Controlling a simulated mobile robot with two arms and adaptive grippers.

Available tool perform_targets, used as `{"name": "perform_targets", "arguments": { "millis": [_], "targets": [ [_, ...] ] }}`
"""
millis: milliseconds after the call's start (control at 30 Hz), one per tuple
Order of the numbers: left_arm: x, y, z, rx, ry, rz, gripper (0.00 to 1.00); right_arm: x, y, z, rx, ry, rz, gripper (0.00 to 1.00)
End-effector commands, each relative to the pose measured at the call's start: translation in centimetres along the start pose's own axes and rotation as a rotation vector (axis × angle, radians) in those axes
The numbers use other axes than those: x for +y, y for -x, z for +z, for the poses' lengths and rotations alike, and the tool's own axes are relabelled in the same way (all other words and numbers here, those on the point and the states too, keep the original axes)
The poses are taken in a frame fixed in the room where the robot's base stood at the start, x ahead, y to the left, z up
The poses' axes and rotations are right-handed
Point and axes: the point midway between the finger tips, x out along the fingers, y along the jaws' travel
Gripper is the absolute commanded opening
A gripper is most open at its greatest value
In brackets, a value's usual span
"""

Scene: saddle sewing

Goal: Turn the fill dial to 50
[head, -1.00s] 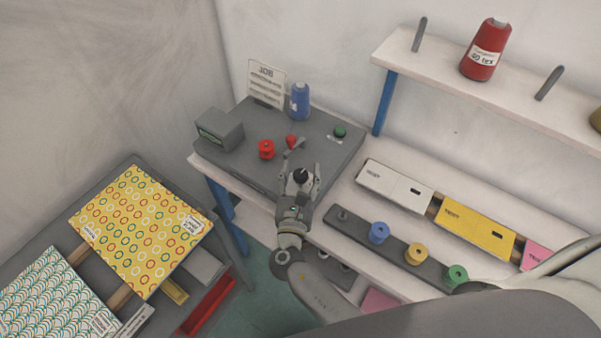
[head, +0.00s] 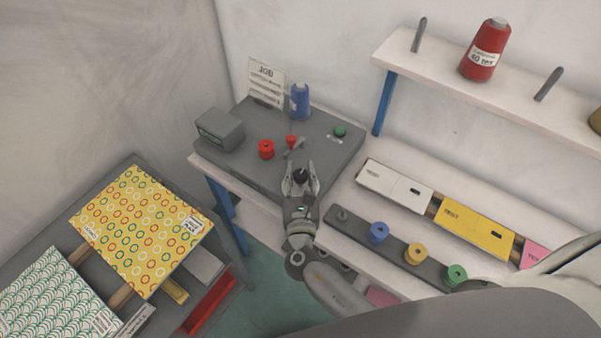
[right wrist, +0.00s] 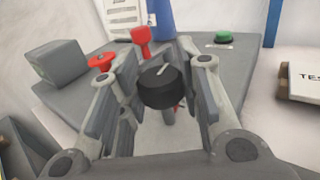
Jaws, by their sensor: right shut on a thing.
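The fill dial is a black round knob (right wrist: 161,87) with a pale pointer line; in the right wrist view the line points up and slightly right. It also shows in the head view (head: 300,176) near the front edge of the grey machine plate (head: 331,162). My right gripper (head: 300,178) has its fingers on either side of the knob and is shut on it. The dial's scale numbers cannot be read. A small grey display box (head: 220,129) stands at the plate's left. My left gripper is not in view.
A job card (head: 266,84) stands behind. White and yellow boxes (head: 478,227) and a rack of bobbins (head: 378,233) lie to the right.

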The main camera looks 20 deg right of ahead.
Motion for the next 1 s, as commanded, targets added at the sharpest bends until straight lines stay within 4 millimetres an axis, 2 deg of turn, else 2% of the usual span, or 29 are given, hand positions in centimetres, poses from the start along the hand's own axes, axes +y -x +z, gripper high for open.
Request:
{"name": "perform_targets", "arguments": {
  "millis": [267, 600, 1000],
  "targets": [
    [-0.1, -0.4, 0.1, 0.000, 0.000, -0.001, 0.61, -0.1, 0.1, -0.2, -0.002, 0.006, 0.223, 0.08],
    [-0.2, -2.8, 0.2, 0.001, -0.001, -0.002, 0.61, -0.1, 0.0, -0.4, -0.002, 0.005, 0.452, 0.08],
    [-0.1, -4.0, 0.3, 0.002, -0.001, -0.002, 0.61, -0.1, 0.1, -0.1, 0.001, 0.000, 0.557, 0.08]
  ]
}}
